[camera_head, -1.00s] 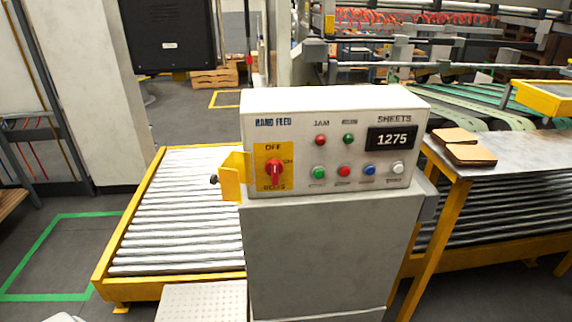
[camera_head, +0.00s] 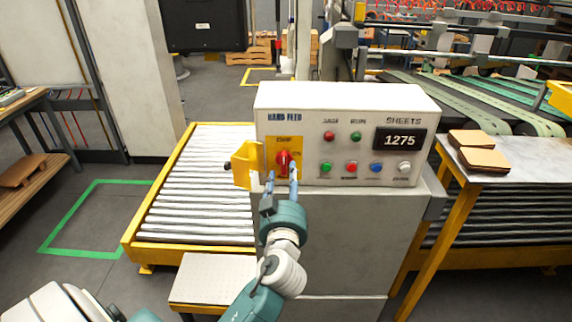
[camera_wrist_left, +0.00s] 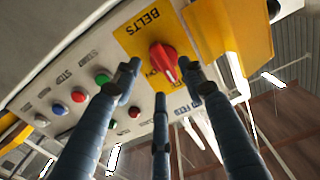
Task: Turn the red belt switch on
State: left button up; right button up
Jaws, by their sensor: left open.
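The red belt switch (camera_head: 283,160) is a rotary knob on a yellow plate (camera_head: 271,146) at the left of the control box front. In the left wrist view the red knob (camera_wrist_left: 163,60) sits below the word BELTS, with a pale line on its lower part. My left gripper (camera_head: 281,178) is open, its fingers up at the panel just below the knob. In the left wrist view the left gripper's fingertips (camera_wrist_left: 160,88) spread on either side of and below the knob. Fingers partly hide the plate's labels. My right gripper is not in view.
The control box (camera_head: 345,95) has several coloured buttons and a display (camera_head: 400,139) reading 1275. A yellow bracket (camera_head: 243,166) juts out left of the switch. A roller conveyor (camera_head: 195,190) stands left behind; a metal table (camera_head: 500,184) with brown sheets stands right.

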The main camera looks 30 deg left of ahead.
aim_at(286, 167)
pick_arm(q)
jog(key=shift+p+x, duration=0.45)
jog(key=shift+x, duration=1.5)
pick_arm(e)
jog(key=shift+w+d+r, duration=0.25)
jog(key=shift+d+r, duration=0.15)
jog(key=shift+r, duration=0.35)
pick_arm(q)
grip_shut()
